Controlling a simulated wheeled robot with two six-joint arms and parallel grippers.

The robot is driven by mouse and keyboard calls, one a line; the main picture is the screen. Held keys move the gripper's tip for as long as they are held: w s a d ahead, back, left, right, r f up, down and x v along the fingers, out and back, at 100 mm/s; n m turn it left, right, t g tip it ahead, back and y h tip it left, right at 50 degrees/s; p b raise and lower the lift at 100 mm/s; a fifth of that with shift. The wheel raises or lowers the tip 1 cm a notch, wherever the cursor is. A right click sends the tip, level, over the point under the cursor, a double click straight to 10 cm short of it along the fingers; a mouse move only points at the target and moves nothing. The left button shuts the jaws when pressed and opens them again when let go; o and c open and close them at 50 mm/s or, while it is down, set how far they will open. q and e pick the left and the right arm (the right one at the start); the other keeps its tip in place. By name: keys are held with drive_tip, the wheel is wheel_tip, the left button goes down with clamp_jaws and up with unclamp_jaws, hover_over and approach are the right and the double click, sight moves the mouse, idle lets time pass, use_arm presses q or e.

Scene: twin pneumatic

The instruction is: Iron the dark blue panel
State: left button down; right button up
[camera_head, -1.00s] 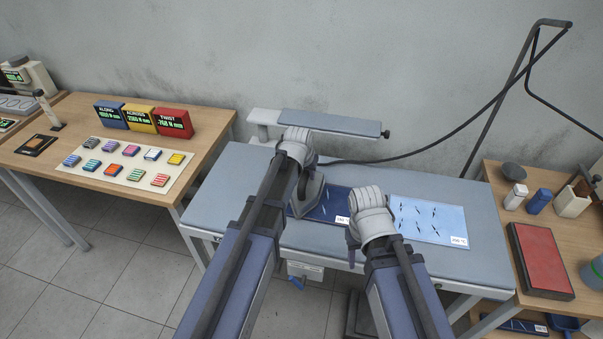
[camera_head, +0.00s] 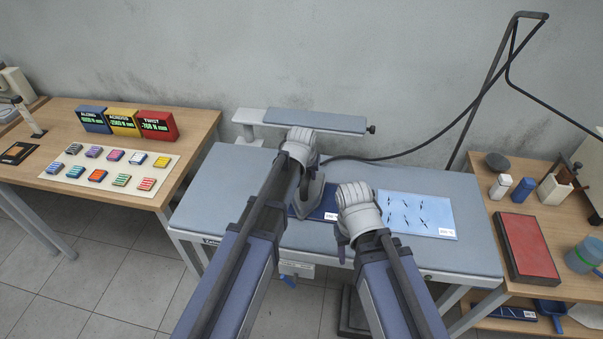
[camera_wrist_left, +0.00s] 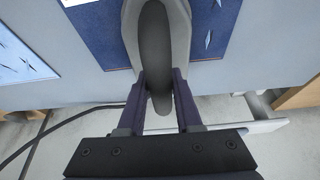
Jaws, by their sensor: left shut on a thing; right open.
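The dark blue panel (camera_head: 325,203) lies on the grey ironing table, partly hidden by my left arm and the iron. In the left wrist view the panel (camera_wrist_left: 92,32) shows on both sides of the iron, with pale crease marks on its right part. My left gripper (camera_wrist_left: 159,82) is shut on the dark handle of the grey iron (camera_wrist_left: 183,35). The iron (camera_head: 312,190) is over the panel; I cannot tell whether its sole touches the cloth. My right gripper (camera_head: 344,243) is open beside the panel, near the table's front, its fingers mostly hidden.
A light blue panel (camera_head: 415,213) with dark crease marks lies to the right. A narrow sleeve board (camera_head: 315,121) stands at the back. A dark hose (camera_head: 420,148) runs from the iron to a tall stand. Side tables hold colour swatches (camera_head: 110,166) and a red pad (camera_head: 527,247).

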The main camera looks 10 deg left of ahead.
use_arm(q)
drive_tip(key=shift+d, duration=0.55)
drive_tip(key=shift+d+r, duration=0.1)
drive_tip(key=shift+d, duration=1.75)
drive_tip(key=shift+f, duration=0.2)
drive_tip(key=shift+r, duration=0.1)
drive_tip(key=shift+a, duration=0.2)
drive_tip(key=shift+w+a, duration=0.1)
drive_tip(key=shift+a, duration=1.7)
drive_tip(key=shift+a, duration=0.15)
